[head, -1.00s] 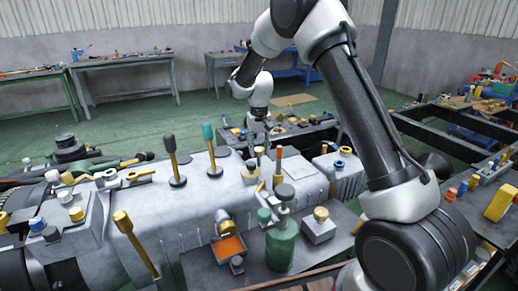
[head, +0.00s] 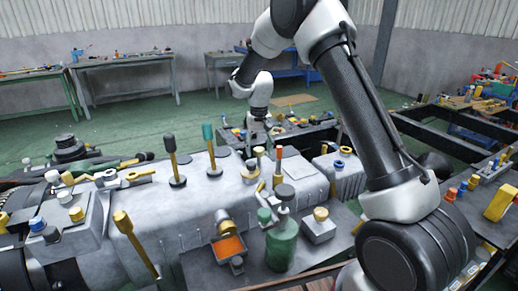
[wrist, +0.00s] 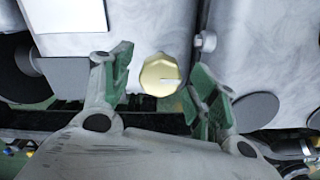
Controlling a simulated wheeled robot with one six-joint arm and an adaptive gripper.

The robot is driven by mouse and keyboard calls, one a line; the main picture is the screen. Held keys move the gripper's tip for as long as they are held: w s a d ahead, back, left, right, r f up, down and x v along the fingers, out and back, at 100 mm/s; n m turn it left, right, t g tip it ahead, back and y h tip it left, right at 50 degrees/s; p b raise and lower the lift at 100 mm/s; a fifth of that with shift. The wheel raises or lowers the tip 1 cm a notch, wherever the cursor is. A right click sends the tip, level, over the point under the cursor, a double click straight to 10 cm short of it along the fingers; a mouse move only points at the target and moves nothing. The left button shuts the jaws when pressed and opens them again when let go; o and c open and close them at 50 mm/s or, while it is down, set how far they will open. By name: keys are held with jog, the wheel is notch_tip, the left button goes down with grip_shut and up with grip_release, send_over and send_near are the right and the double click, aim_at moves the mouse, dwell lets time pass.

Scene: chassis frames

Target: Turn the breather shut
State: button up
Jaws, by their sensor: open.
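A round brass knob with a notched rim and a pale line on its top, which looks like the breather (wrist: 160,75), shows in the wrist view. The pale line runs from near its middle to the right. My gripper (wrist: 160,66) is open, with one green-padded finger on each side of the knob. Gaps show between the knob and both fingers, and nothing is held. I cannot tell which knob there is the breather.
Upright levers (head: 171,158) and knobs stand on the grey housing. A green canister (head: 282,243) and an orange-filled tray (head: 229,248) are in front. In the wrist view, a small bolt (wrist: 205,41) sits right of the knob. Open green floor (head: 130,120) lies behind the housing.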

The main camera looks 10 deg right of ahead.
aim_at(259, 149)
jog(key=shift+r, duration=0.1)
notch_tip(259, 149, up, 12)
dwell(0.4)
jog(key=s+d+r+t, duration=0.1)
jog(key=s+d+r, duration=0.2)
jog(key=s, duration=1)
jog(key=s+d+r+t, duration=0.2)
jog(key=s+d, duration=0.5)
jog(key=s, duration=0.6)
jog(key=s+d+r+n+t, duration=0.1)
jog(key=s+d+r, duration=0.3)
jog(key=s, duration=1)
jog(key=shift+d+r, duration=0.35)
jog(key=shift+d, duration=0.05)
